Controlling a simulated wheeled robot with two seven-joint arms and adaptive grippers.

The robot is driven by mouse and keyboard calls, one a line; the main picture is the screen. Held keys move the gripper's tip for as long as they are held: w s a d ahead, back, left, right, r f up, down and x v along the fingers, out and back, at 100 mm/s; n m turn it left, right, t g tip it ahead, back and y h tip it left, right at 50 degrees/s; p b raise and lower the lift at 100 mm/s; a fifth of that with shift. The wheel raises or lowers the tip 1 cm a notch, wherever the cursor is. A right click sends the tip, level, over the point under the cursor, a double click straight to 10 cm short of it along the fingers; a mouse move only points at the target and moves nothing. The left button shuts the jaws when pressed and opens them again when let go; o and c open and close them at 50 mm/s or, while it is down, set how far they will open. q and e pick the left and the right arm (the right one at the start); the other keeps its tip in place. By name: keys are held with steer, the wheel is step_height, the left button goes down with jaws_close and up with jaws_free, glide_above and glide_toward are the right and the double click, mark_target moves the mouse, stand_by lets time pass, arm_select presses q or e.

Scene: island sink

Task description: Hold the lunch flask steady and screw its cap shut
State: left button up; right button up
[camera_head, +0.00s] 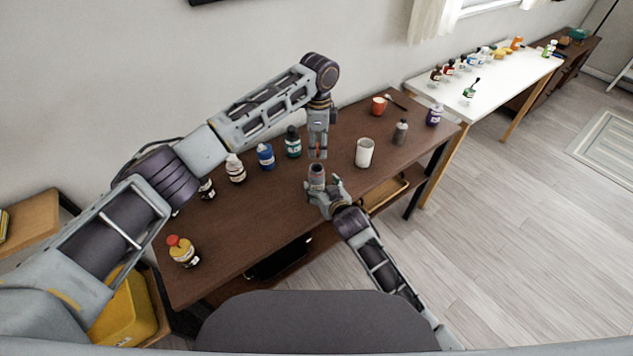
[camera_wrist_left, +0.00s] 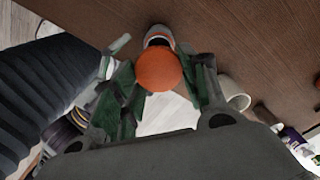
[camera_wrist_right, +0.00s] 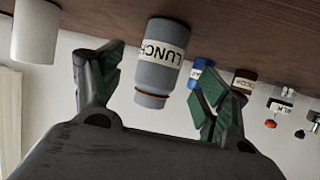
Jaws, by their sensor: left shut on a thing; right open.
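The lunch flask (camera_head: 317,178) stands upright on the brown table, a grey body with an open-looking top. In the right wrist view the flask (camera_wrist_right: 148,74) shows its LUNCH label and a thin red ring near the top. My left gripper (camera_head: 318,155) is shut on the orange cap (camera_wrist_left: 158,69) and holds it above the flask, apart from it in the head view. My right gripper (camera_head: 322,192) is open at the flask's near side; in its wrist view the flask lies between the spread fingers (camera_wrist_right: 155,85), with gaps on both sides.
A white mug (camera_head: 364,153) stands right of the flask, with a grey bottle (camera_head: 400,132) and an orange cup (camera_head: 379,106) beyond. Green (camera_head: 292,143), blue (camera_head: 266,156) and white (camera_head: 236,170) bottles stand to the left. The table's front edge is close to my right arm.

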mark_target(316, 179)
steer(key=shift+x, duration=3.2)
steer(key=shift+c, duration=0.4)
steer(key=c, duration=1.5)
arm_select(q)
steer(key=shift+f, duration=2.45)
